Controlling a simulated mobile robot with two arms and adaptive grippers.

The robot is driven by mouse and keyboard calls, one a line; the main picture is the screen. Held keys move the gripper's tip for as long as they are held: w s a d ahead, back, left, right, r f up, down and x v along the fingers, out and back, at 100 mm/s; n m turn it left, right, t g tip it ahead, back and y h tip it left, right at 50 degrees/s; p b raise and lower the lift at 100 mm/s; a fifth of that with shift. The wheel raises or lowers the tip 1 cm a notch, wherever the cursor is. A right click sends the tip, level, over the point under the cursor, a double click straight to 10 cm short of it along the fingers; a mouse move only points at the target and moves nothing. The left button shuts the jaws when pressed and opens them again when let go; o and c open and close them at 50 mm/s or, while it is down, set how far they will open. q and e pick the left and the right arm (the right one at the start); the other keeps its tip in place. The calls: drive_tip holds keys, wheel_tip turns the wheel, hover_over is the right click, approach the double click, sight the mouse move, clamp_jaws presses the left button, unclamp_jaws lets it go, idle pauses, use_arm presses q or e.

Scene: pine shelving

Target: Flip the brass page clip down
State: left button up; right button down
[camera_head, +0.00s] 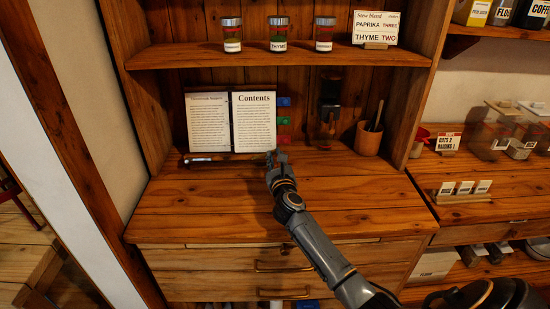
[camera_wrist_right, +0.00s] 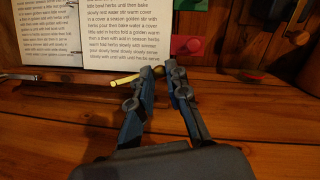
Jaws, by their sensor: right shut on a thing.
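An open book (camera_head: 232,122) stands upright at the back of the counter, with its "Contents" page on the right. In the right wrist view, the brass page clip (camera_wrist_right: 125,80) is a short yellow bar sticking out to the left from between my fingertips, just below the lower edge of the right page (camera_wrist_right: 122,30). My right gripper (camera_head: 272,158) is at the lower right corner of the book. In the right wrist view, my right gripper (camera_wrist_right: 160,72) has its fingertips close together on the clip. In the head view the clip is too small to make out. My left gripper is not in view.
Coloured tabs (camera_head: 284,120) stick out right of the book. A cup with a utensil (camera_head: 368,138) stands at the back right. Jars (camera_head: 278,34) and a word sign (camera_head: 376,28) are on the shelf above. The counter's front (camera_head: 200,215) is clear.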

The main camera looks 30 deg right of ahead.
drive_tip(key=m+b, duration=0.1)
drive_tip(key=f+m+h+b, duration=0.1)
drive_tip(key=f+m+b, duration=0.1)
drive_tip(key=shift+s+a+f+m+g, duration=0.1)
drive_tip(key=shift+s+a+m+g, duration=0.1)
drive_tip(key=shift+s+m+g, duration=0.15)
drive_tip(key=shift+m+h, duration=0.5)
drive_tip(key=shift+m, duration=0.15)
drive_tip(key=c, duration=1.3)
unclamp_jaws()
drive_tip(key=v, duration=1.2)
